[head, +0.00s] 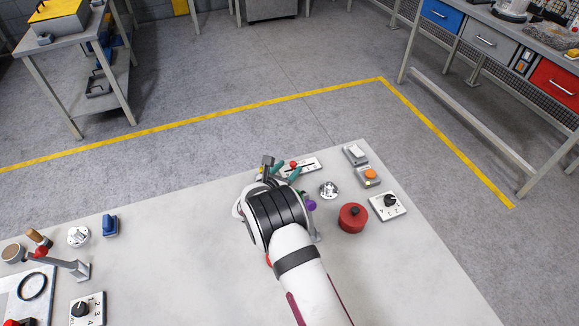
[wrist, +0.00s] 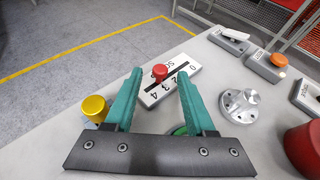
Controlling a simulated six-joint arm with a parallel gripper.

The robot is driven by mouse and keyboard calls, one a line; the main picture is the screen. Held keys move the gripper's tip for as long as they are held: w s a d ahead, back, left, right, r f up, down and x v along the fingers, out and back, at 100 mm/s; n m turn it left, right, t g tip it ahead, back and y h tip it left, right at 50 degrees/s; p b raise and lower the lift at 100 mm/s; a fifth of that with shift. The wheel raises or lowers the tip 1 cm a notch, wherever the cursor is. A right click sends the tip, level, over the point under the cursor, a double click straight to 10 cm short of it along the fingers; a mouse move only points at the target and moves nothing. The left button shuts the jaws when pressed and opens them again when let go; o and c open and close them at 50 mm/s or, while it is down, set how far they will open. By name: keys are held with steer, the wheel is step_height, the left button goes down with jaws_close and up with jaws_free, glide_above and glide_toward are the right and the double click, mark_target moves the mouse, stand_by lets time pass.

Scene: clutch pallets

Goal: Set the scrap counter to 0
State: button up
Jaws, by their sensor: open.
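The scrap counter is a white plate (wrist: 184,86) with a dark slot, printed digits from 0 to 4 and a red knob (wrist: 160,72). The 0 is at the plate's far right end and the 4 at its near left end. The knob stands towards the 4 end; its exact digit is unclear. In the head view the counter's plate (head: 309,163) lies near the bench's far edge. My gripper (wrist: 160,76) is open, its teal fingers on either side of the knob in the picture. It also shows in the head view (head: 287,171). I see no contact.
A silver flanged part (wrist: 240,107), a red round pot (head: 353,217), an orange-button box (head: 369,175), a rocker switch (head: 355,153) and a rotary dial (head: 388,205) stand to the right. A yellow knob (wrist: 95,108) is left.

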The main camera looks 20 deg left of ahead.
steer(key=shift+w+f, duration=0.2)
steer(key=shift+w, duration=0.35)
jaws_close()
steer(key=shift+d, duration=0.1)
stand_by(0.9)
